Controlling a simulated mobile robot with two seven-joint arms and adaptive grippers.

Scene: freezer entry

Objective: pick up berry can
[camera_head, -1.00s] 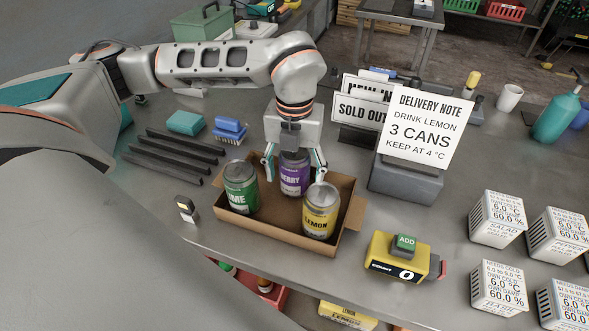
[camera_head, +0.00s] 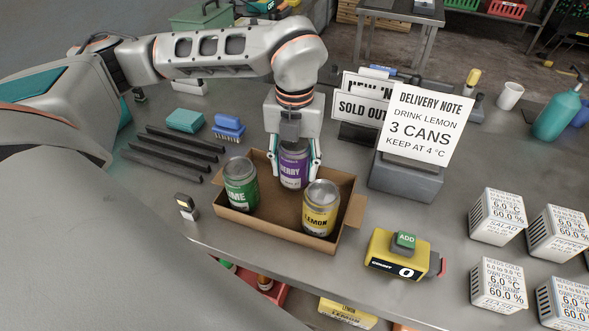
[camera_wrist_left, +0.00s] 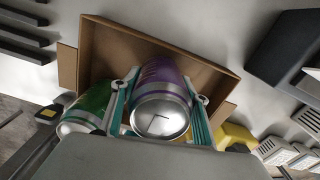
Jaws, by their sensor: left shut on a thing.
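The purple berry can (camera_head: 292,170) stands at the back of an open cardboard box (camera_head: 262,234). My left gripper (camera_head: 294,172) reaches down from above and is shut on the berry can, one finger on each side. In the left wrist view the berry can (camera_wrist_left: 160,92) sits between the two fingers, its silver lid facing the camera. The green lime can (camera_head: 240,185) stands in the box to the left, and the yellow lemon can (camera_head: 320,210) to the right and nearer. Whether the berry can touches the box floor is hidden. My right gripper is not in view.
A delivery note (camera_head: 428,122) stands behind the box on the right. A yellow counter (camera_head: 398,255) with a green button is right of the box. White labelled cubes (camera_head: 497,215) stand at the right. Dark bars (camera_head: 165,155) lie to the left.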

